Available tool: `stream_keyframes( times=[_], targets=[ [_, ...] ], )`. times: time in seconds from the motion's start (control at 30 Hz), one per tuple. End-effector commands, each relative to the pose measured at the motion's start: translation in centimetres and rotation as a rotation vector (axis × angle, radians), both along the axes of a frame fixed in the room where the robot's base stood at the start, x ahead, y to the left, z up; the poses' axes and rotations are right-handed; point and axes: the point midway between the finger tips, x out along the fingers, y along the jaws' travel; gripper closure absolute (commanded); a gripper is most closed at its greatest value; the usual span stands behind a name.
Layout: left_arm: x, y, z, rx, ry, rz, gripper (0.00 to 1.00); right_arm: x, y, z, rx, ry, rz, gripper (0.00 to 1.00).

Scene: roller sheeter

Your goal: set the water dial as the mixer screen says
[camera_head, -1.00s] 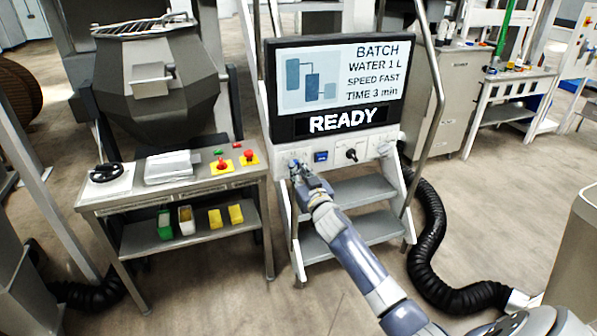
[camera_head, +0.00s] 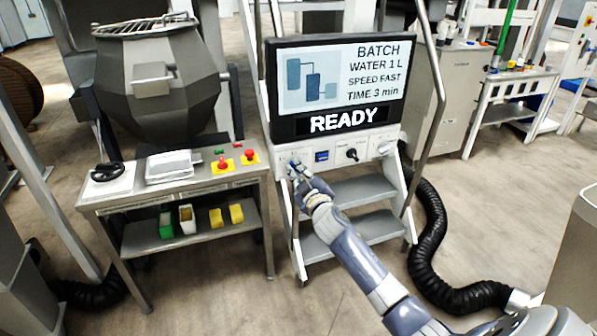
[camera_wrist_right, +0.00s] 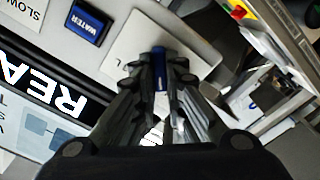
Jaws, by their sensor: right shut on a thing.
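The mixer screen (camera_head: 337,85) reads BATCH, WATER 1 L, SPEED FAST, TIME 3 min, with READY below. Under it is the control panel (camera_head: 375,140). My right gripper (camera_head: 294,170) is at the panel's left end. In the right wrist view the gripper (camera_wrist_right: 160,75) is shut on a blue dial (camera_wrist_right: 159,56) on a white plate (camera_wrist_right: 120,50) with an "L" mark. The fingers hide most of the dial and its scale, so its setting cannot be read. A blue WATER button (camera_wrist_right: 88,24) sits beside the plate. My left gripper is not in view.
A steel table (camera_head: 110,205) with red buttons stands left, below the mixer bowl (camera_head: 160,85). Steps (camera_head: 350,190) and a black hose (camera_head: 432,240) lie near my arm.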

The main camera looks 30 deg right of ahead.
Motion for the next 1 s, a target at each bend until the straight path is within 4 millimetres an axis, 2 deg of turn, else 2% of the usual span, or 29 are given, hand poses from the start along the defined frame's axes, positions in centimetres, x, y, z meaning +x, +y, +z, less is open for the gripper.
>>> stream_keyframes(
  times=[0.3,0.73,0.77,0.83,1.0],
  targets=[
    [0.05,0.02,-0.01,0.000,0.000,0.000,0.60,0.00,0.01,-0.08,-0.087,0.022,0.000,1.00],
    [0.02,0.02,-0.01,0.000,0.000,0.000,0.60,0.00,0.02,-0.08,-0.099,0.025,-0.001,1.00],
    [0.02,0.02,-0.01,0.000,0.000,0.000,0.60,0.00,0.01,-0.08,-0.099,0.025,-0.001,0.87],
    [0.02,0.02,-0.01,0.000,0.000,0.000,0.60,0.00,0.02,-0.08,-0.098,0.024,-0.001,0.71],
    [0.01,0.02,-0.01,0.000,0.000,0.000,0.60,0.00,0.02,-0.07,-0.097,0.024,-0.001,0.69]
  ],
)
